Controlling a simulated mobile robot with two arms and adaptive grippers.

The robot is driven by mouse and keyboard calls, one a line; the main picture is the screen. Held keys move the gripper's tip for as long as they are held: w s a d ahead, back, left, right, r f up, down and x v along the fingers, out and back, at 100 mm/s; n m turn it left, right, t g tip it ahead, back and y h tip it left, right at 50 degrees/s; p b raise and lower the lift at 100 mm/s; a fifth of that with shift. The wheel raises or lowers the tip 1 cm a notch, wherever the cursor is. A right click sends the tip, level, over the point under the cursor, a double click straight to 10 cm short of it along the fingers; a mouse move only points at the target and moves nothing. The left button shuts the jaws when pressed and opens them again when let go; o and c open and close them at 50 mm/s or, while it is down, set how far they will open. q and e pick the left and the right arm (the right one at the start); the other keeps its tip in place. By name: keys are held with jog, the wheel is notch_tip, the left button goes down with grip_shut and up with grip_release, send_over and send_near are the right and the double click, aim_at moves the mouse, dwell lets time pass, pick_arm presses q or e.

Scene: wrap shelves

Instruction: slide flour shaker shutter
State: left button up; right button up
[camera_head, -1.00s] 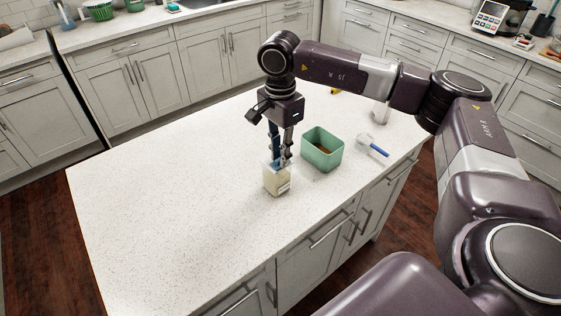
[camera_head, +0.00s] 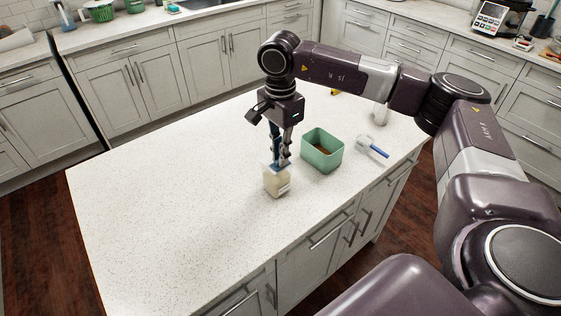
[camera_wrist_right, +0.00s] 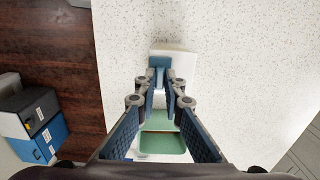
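The flour shaker (camera_head: 277,182) is a small cream box standing upright on the white island top. It also shows from above in the right wrist view (camera_wrist_right: 185,63), with a blue piece (camera_wrist_right: 159,62) on its top, seemingly the shutter. My right gripper (camera_head: 280,163) points straight down with its fingertips at the top of the shaker. In the right wrist view my right gripper (camera_wrist_right: 163,80) has its fingertips close together by the blue piece, with a narrow gap between them. Whether they pinch it cannot be told. My left gripper is not in view.
A green open tub (camera_head: 322,150) with brown contents stands just right of the shaker. A blue-handled tool (camera_head: 373,147) and a pale upright item (camera_head: 380,114) lie further right. The island top (camera_head: 170,190) left of the shaker is clear.

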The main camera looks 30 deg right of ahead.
jog(key=shift+w+a, duration=0.2)
jog(key=shift+w, duration=1.45)
jog(key=o, duration=0.5)
jog(key=shift+r, duration=0.1)
notch_tip(320, 180, up, 7)
jog(key=p, duration=0.4)
dwell(0.4)
dwell(0.5)
